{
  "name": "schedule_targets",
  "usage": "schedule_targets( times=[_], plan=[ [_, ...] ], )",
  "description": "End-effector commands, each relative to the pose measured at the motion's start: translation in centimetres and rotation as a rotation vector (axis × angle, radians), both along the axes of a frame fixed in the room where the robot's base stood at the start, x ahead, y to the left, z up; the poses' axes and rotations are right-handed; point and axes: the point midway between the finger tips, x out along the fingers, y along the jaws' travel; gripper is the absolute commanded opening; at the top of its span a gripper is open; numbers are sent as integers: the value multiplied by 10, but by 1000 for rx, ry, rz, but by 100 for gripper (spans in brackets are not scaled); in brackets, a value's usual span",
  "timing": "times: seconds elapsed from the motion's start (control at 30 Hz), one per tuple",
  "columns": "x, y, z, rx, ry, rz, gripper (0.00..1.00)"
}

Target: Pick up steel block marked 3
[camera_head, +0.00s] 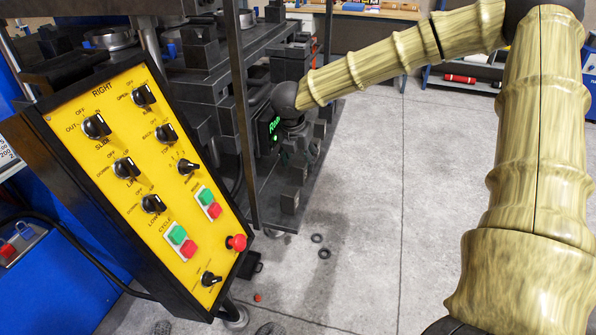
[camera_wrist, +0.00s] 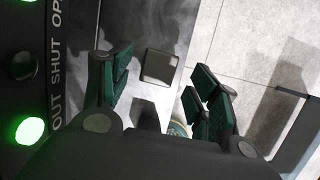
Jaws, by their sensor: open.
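In the wrist view, a small square grey steel block (camera_wrist: 159,67) shows beyond the fingertips, roughly centred between them. No number can be read on it, so I cannot tell if it is the one marked 3. My gripper (camera_wrist: 160,82) is open, its green-padded fingers apart on either side of the block in the picture. Nothing is visibly held, and the gap to the block is hard to judge. In the head view, my gripper (camera_head: 298,158) hangs beside the press, above a dark block (camera_head: 290,200) near the press's lower edge.
The yellow control panel (camera_head: 150,180) stands close on the left. Dark press posts and plates (camera_head: 240,110) stand right beside my gripper. Two dark rings (camera_head: 320,246) lie on the floor. Floor on the right is clear. A lit green button (camera_wrist: 30,130) is at the wrist view's left.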

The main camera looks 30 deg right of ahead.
Motion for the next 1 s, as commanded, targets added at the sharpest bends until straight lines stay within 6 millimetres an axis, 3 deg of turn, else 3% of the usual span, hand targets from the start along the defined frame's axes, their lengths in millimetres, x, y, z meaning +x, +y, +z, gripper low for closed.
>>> schedule_targets(
  times=[0.6,0.93,1.0],
  plan=[
    [7,-7,-50,-1,1,1,61],
    [8,-8,-55,0,-1,1,61],
    [8,-8,-55,0,-1,1,52]
  ],
)
